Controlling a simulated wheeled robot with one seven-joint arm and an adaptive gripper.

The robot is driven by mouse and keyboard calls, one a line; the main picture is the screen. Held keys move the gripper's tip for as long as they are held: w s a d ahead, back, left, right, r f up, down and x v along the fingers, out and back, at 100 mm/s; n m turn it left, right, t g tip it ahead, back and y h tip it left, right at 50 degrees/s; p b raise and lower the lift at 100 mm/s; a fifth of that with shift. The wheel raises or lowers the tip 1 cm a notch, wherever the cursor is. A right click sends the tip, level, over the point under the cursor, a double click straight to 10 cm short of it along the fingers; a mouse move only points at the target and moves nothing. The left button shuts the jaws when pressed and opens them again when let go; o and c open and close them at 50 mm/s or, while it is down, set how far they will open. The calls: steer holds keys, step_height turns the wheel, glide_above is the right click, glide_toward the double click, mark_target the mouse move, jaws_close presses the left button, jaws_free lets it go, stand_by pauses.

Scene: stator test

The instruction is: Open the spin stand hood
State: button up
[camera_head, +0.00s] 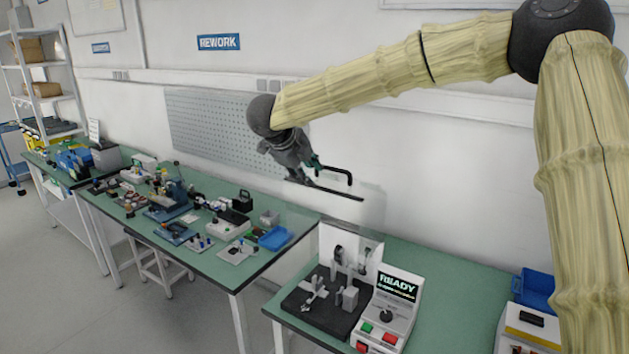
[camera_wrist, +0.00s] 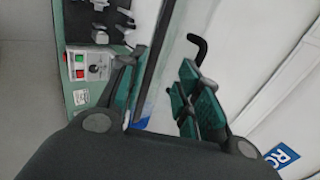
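The spin stand (camera_head: 325,300) is on the right-hand green bench, with grey fixtures on a dark base and a white back panel. Its control box (camera_head: 388,308) reads READY. High above the stand, a long dark bar (camera_head: 335,192) and a bent black handle (camera_head: 338,171) stand out against the wall, apparently the raised hood's edge and grip. My gripper (camera_head: 312,166) is at the handle. In the wrist view, its teal fingers (camera_wrist: 160,88) are apart, the bar beside the left one and the handle by the right one. Contact is unclear. Any clear hood pane is hardly visible.
Another green bench (camera_head: 285,252) with tools and a blue tray (camera_head: 274,238) stands to the left. A blue bin (camera_head: 536,288) and a white box (camera_head: 530,325) are at the right. A pegboard (camera_head: 215,135) hangs on the wall behind my gripper.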

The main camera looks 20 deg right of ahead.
steer(key=shift+v, duration=2.15)
